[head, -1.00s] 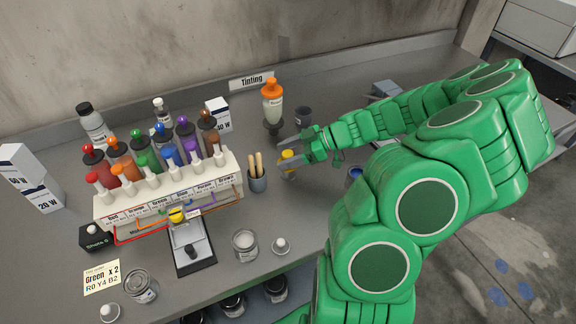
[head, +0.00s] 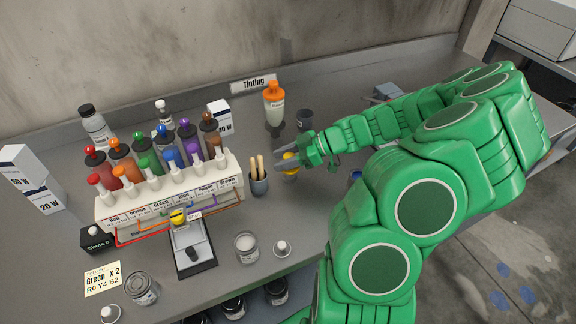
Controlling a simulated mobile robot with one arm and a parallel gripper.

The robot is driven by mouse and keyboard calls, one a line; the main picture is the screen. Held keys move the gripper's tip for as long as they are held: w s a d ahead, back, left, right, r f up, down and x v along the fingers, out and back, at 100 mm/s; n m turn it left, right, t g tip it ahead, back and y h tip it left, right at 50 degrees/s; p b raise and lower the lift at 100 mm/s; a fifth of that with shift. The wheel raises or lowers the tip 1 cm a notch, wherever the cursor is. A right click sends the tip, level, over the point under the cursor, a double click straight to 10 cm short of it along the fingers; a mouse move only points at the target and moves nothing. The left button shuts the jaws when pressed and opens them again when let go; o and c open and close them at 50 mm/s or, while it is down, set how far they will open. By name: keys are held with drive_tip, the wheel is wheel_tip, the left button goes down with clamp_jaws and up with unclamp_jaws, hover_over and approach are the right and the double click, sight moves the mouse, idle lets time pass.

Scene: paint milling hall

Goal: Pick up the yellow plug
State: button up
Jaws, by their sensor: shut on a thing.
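My gripper (head: 285,160) is in the middle of the bench, right of the brush cup. Its grey fingers are closed around a small yellow plug (head: 291,157), which is partly hidden by them. A pale part shows just below the plug, and I cannot tell whether the plug is clear of the bench. A second yellow piece (head: 178,216) with a dark band sits at the front of the bottle rack (head: 125,211), above a small black-and-grey stand (head: 193,253).
A cup with brushes (head: 259,183) stands close left of my gripper. An orange-capped bottle (head: 274,106) and a dark cup (head: 305,120) stand behind it.

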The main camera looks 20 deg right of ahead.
drive_tip(key=shift+r, duration=0.15)
drive_tip(key=shift+r, duration=0.6)
drive_tip(key=s+a+r, duration=0.2)
drive_tip(key=s+r, duration=0.9)
drive_tip(key=s, duration=0.2)
drive_tip(key=shift+s+a+r, duration=0.25)
drive_tip(key=shift+s+a, duration=0.1)
drive_tip(key=shift+a, duration=0.05)
